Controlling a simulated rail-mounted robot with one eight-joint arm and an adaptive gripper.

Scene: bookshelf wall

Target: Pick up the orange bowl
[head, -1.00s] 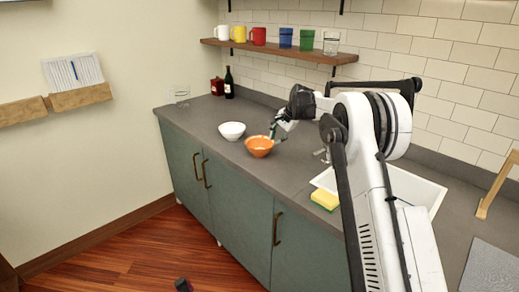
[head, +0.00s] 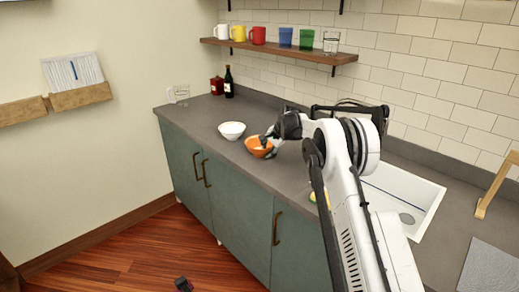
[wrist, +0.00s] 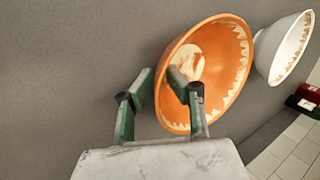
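The orange bowl (head: 257,151) sits on the grey counter, partly covered by my gripper in the head view. In the wrist view the orange bowl (wrist: 226,88) shows a cream zigzag pattern inside its rim. My gripper (wrist: 160,76) is open. In the wrist view one finger is beside the bowl's near rim and the other overlaps its inside. The fingers are apart, with the rim between them; contact is unclear. In the head view my gripper (head: 266,145) is at the bowl's right side.
A white bowl (head: 232,131) stands close to the orange bowl, on its left. A dark bottle (head: 229,83), a red canister (head: 217,86) and a clear glass (head: 182,91) stand farther back. A wall shelf (head: 285,51) holds mugs and cups. A white sink (head: 405,193) is at right.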

